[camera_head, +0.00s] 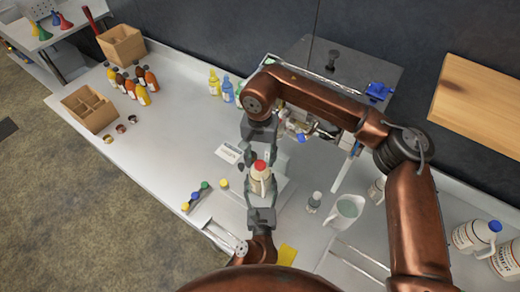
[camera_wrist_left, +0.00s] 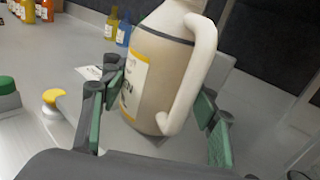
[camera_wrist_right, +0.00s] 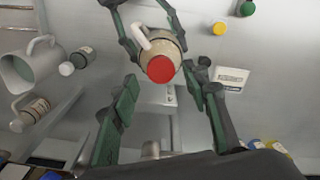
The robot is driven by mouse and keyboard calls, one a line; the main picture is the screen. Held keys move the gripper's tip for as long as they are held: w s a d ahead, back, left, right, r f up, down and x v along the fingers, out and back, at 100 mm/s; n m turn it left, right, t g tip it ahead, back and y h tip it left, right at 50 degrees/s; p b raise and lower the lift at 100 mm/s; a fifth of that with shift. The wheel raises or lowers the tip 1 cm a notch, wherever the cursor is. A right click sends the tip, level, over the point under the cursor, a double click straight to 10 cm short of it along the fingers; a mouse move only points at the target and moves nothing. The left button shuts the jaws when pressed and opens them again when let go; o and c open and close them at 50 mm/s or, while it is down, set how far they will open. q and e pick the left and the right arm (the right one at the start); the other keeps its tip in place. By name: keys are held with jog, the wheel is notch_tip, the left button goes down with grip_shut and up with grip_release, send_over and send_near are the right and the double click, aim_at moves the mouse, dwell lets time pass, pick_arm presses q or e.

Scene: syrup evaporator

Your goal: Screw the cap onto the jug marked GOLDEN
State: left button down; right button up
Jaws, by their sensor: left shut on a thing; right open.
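A beige jug (camera_head: 259,185) with a white handle stands upright near the bench middle. In the left wrist view the jug (camera_wrist_left: 160,75) shows a yellow-edged label, only partly readable, ending in what looks like N. A red cap (camera_head: 260,165) sits over its mouth; I cannot tell how tightly. The cap faces the right wrist camera (camera_wrist_right: 160,68). My left gripper (camera_wrist_left: 158,115) is shut on the jug, a finger on each side of the body. My right gripper (camera_wrist_right: 160,92) is open and empty, above the cap, its fingers apart on either side.
Yellow, green and blue caps (camera_head: 195,195) lie left of the jug. A pitcher (camera_head: 344,212) and a small bottle (camera_head: 314,202) stand to its right. Wooden boxes (camera_head: 88,108) and several coloured bottles stand farther left. Larger jugs (camera_head: 475,235) stand at far right.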

aim_at(260, 165)
jog(key=shift+f, duration=1.5)
jog(key=shift+c, duration=0.6)
grip_shut()
jog(key=m, duration=0.5)
jog(key=shift+m, duration=0.3)
jog(key=m, duration=0.3)
jog(key=shift+m, duration=0.4)
jog(key=m, duration=0.3)
jog(key=shift+m, duration=0.3)
jog(key=shift+o, duration=0.7)
grip_release()
